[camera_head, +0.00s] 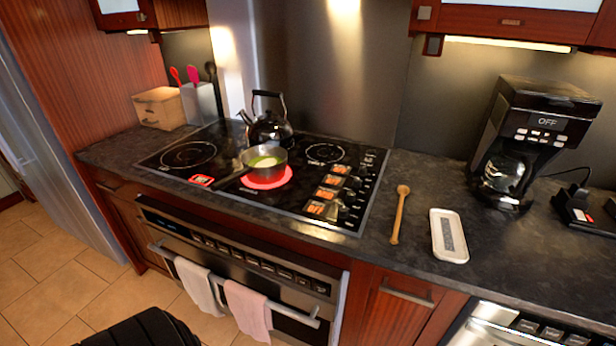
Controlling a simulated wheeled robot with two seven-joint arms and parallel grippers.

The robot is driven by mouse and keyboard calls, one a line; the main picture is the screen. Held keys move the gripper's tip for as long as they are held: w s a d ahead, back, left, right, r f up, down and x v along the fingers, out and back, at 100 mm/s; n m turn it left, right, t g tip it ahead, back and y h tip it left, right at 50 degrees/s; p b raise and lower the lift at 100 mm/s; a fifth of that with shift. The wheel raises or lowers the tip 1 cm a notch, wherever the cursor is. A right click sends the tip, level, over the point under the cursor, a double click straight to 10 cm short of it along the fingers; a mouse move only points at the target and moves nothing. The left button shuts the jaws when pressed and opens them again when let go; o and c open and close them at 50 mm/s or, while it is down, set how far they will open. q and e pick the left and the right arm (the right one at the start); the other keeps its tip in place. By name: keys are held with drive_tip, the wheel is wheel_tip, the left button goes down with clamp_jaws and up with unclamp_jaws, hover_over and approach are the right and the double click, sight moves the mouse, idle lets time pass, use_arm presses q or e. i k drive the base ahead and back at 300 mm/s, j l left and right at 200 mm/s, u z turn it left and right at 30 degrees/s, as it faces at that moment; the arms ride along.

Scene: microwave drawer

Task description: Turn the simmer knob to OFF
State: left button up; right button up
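The black glass stove top (205,178) is set in the counter. Several dark knobs (350,197) stand in a column on its right side, with small orange-lit labels (327,193) beside them. I cannot read which knob is the simmer knob or how it is turned. A small pot (264,157) with yellowish-green contents sits on a burner that glows red (268,178); its handle points to the lower left. Neither of my grippers is in view.
A black kettle (269,128) stands behind the pot. Right of the stove lie a wooden spoon (399,214) and a white tray (448,236), then a coffee maker (535,130). Towels (247,306) hang on the oven handle below.

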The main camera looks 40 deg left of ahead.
sight(349, 198)
drive_tip(key=u, duration=1.15)
